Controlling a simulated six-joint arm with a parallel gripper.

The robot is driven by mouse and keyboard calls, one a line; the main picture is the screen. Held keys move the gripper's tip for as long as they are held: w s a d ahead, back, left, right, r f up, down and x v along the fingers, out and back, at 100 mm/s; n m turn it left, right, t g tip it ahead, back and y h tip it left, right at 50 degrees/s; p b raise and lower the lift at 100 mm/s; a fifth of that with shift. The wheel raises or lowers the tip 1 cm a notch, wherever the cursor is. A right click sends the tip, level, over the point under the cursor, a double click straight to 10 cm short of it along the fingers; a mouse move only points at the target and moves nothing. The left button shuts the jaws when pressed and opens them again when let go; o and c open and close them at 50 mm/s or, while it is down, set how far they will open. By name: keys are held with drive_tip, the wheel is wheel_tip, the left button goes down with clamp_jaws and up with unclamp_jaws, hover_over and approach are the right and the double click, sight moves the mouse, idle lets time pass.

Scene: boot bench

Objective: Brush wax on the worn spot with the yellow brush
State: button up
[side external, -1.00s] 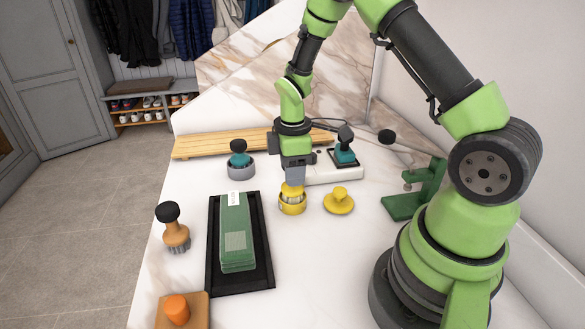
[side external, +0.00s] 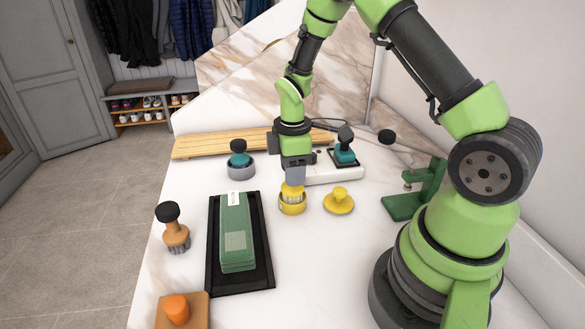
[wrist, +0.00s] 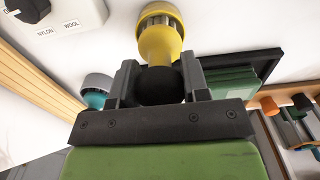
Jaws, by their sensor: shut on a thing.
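My gripper (side external: 294,176) points down and is shut on the black knob of the yellow brush (side external: 292,189). In the wrist view the yellow brush (wrist: 160,42) sits between the two fingers (wrist: 160,85). The brush's lower end is at a round yellow tin (side external: 292,208), with pale bristles at or inside its rim; the exact depth is hidden. A green block-like piece (side external: 236,215) lies in a black tray (side external: 262,280) to the left. A paler hatched patch, seemingly the worn spot (side external: 235,240), shows on its top near the front.
A yellow lid (side external: 339,203) lies right of the tin. A teal brush stands in a grey tin (side external: 240,170) behind. An orange-brown brush (side external: 174,232) stands left of the tray. A green stand (side external: 415,190) is at right.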

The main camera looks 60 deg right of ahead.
drive_tip(key=shift+r, duration=3.5)
